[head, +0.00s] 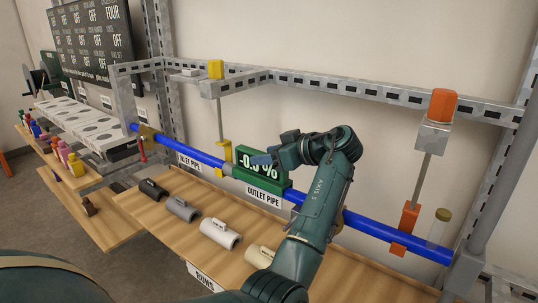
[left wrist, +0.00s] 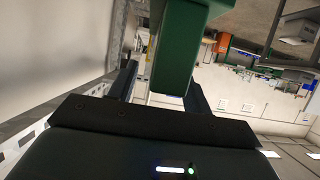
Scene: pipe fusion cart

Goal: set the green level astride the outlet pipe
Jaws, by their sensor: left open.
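The green level (head: 270,183) stands at the blue outlet pipe (head: 385,234), just above the outlet pipe label (head: 263,197). It looks upright and seated over the pipe, but its underside contact cannot be made out. Its display shows a percent reading, partly covered by my gripper. My left gripper (head: 273,147) is open at the level's upper part. In the left wrist view, the level's green body (left wrist: 180,45) shows between and beyond the two spread fingers (left wrist: 160,90). My right gripper is not in view.
A wooden shelf (head: 150,228) below the pipe holds several short pipe pieces (head: 220,233). A metal rail (head: 330,83) runs above, with a yellow clamp (head: 222,150) left of the level and an orange clamp (head: 404,228) to the right. A clear vial (head: 439,226) stands near the right end.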

